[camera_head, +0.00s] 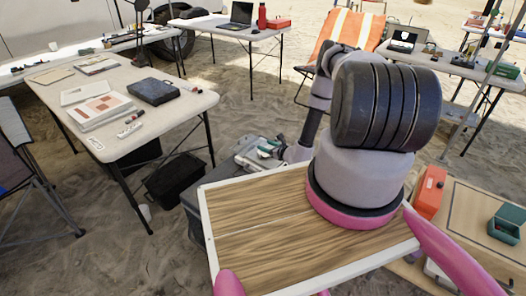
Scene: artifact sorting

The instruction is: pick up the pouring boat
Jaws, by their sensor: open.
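I cannot make out a pouring boat for certain. Small white, green and dark items (268,148) lie on a grey case (240,162) on the sand, just left of the far end of my arm. They are too small to name. My arm rises from my wooden-topped body, bends at a large black joint and reaches down and away past the board's far edge. I cannot make out my gripper's fingers, nor its distance from any object.
A table (180,115) with papers and a black case (153,91) stands at left. A black crate (176,180) sits on the sand beside it. A wooden table (462,215) at right holds an orange box (429,192) and a green box (507,222). An orange-striped chair (349,30) stands behind my arm.

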